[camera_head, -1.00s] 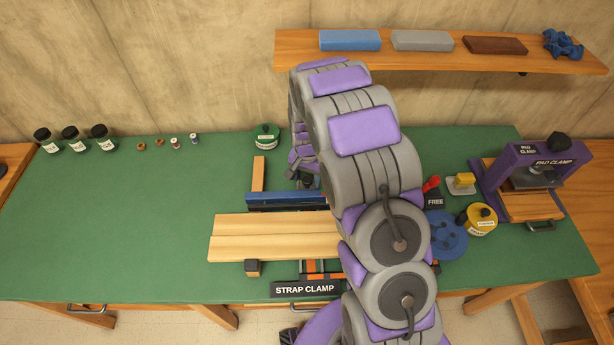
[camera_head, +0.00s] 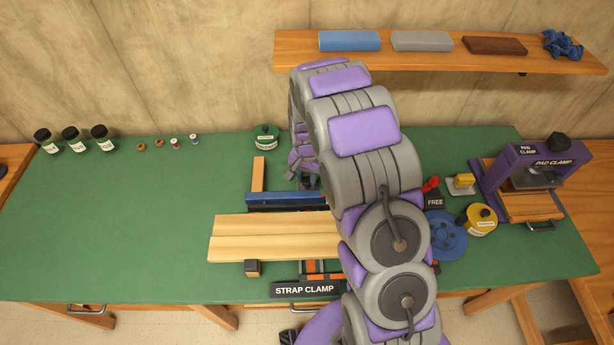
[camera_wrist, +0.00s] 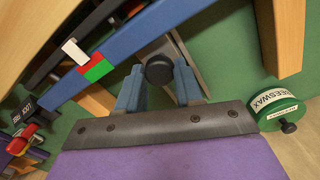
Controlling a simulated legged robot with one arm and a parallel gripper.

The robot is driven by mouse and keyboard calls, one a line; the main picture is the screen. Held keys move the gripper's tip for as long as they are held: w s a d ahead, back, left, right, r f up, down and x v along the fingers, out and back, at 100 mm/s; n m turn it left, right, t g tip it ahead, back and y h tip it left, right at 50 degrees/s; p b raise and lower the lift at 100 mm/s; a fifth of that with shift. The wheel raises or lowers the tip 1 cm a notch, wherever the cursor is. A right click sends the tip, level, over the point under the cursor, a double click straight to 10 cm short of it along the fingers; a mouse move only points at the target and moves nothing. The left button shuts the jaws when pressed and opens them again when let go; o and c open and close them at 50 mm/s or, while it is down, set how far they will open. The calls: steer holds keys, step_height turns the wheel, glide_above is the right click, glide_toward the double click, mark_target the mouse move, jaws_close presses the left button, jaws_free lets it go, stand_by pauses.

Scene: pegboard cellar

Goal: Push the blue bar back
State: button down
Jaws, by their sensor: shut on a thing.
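The blue bar (camera_head: 285,200) lies across the strap clamp, behind the pale wooden boards (camera_head: 270,237). A round black knob (camera_wrist: 159,70) stands at the bar's back side. My gripper (camera_wrist: 159,88) has its blue fingers on either side of this knob and is shut on it. In the head view my arm hides most of the gripper and the right end of the bar.
A green-lidded beeswax tin (camera_head: 265,137) stands behind the bar. A wooden strip (camera_head: 259,174) runs back from the clamp. A blue disc (camera_head: 446,238), a yellow tin (camera_head: 478,220) and the pad clamp (camera_head: 525,180) stand to the right. The bench's left side is mostly clear.

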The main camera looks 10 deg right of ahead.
steer(key=shift+w, duration=0.1)
steer(key=w+d+p, duration=0.1)
steer(key=w+p, duration=0.1)
steer(key=w, duration=0.5)
steer(key=shift+d, duration=0.2)
steer(key=c, duration=0.7)
jaws_free()
steer(key=shift+a, duration=0.1)
steer(key=shift+c, duration=0.2)
step_height(320, 180, up, 17)
steer(key=p, duration=0.2)
steer(key=shift+r, duration=0.15)
